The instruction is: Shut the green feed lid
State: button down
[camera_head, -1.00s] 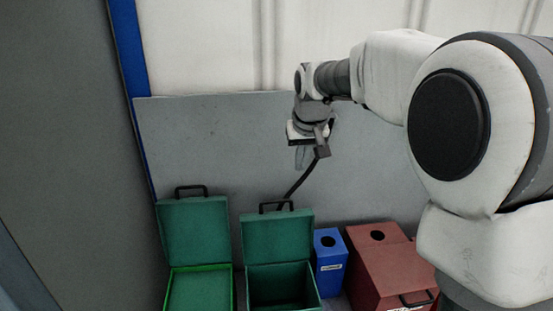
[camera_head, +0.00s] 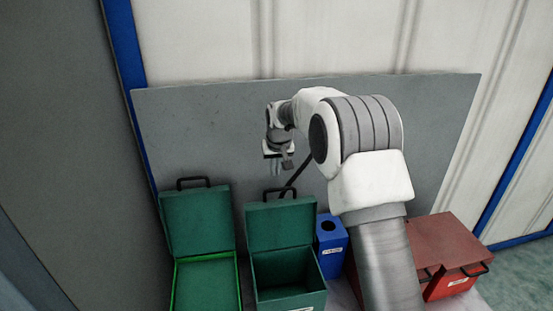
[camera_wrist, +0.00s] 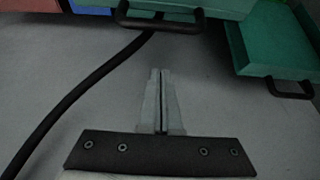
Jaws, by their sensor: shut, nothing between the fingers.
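Two green boxes stand side by side with their lids raised. The left green lid (camera_head: 196,221) stands up behind a box with a bright green rim (camera_head: 238,285). The right green lid (camera_head: 281,223) stands up behind an open box (camera_head: 290,272) with a dark, empty-looking inside. Each lid has a black handle on its top edge. I cannot read which one is the feed box. My gripper (camera_head: 275,170) is shut and empty, above the lids. In the wrist view its fingertips (camera_wrist: 161,72) point towards one black handle (camera_wrist: 160,22), apart from it; another handle (camera_wrist: 290,90) is at right.
A blue box (camera_head: 331,248) with a round hole stands right of the green boxes. A red box (camera_head: 455,285) is partly hidden behind my arm. A grey panel (camera_head: 200,130) stands behind everything. A black cable (camera_wrist: 75,95) crosses the wrist view.

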jog(key=s, duration=0.1)
jog(key=s+f, duration=0.1)
jog(key=s, duration=0.1)
jog(key=shift+s+d+f, duration=0.1)
jog(key=shift+d+f, duration=0.2)
jog(key=shift+f, duration=0.1)
jog(key=shift+s+f, duration=0.1)
jog(key=shift+s, duration=0.05)
dwell(0.3)
